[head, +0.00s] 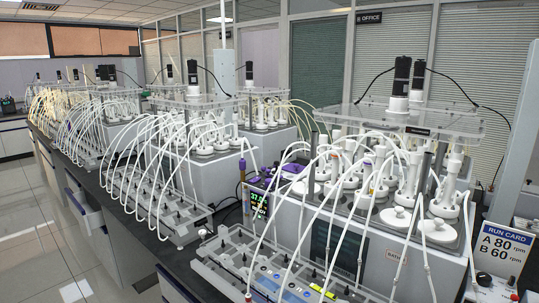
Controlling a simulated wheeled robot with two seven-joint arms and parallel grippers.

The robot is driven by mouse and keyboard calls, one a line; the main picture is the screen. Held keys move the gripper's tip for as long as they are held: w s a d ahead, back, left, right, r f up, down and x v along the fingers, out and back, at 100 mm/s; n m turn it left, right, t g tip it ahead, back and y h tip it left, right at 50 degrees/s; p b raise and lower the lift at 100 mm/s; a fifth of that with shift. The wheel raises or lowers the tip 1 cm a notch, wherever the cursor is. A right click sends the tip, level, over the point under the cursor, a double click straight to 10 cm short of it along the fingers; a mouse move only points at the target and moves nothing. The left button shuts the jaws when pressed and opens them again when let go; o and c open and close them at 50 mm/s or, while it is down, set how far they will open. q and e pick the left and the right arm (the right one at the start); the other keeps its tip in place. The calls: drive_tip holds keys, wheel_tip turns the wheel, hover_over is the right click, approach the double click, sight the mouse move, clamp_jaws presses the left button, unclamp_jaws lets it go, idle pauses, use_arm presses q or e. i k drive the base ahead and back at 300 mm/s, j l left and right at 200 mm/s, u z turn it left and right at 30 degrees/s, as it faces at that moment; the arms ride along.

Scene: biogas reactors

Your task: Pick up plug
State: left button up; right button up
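I cannot tell for certain which thing is the plug. Two white round, flat stopper-like pieces with small knobs, one at the front (398,219) and one to its right (437,231), sit on the front right of the nearest reactor unit (375,250). Several white bottle tops with upright necks (412,175) stand behind them under a clear plate (410,118). A black motor (402,76) stands on that plate. Neither of my grippers is in view.
White tubes arch from the reactor to a long grey rack (225,250) at the bench's front edge. More reactor units (205,160) line the dark bench to the left. A run card (504,248) stands at right. Floor (30,240) is clear at left.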

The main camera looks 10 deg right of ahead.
sight(436, 230)
drive_tip(key=z, duration=1.35)
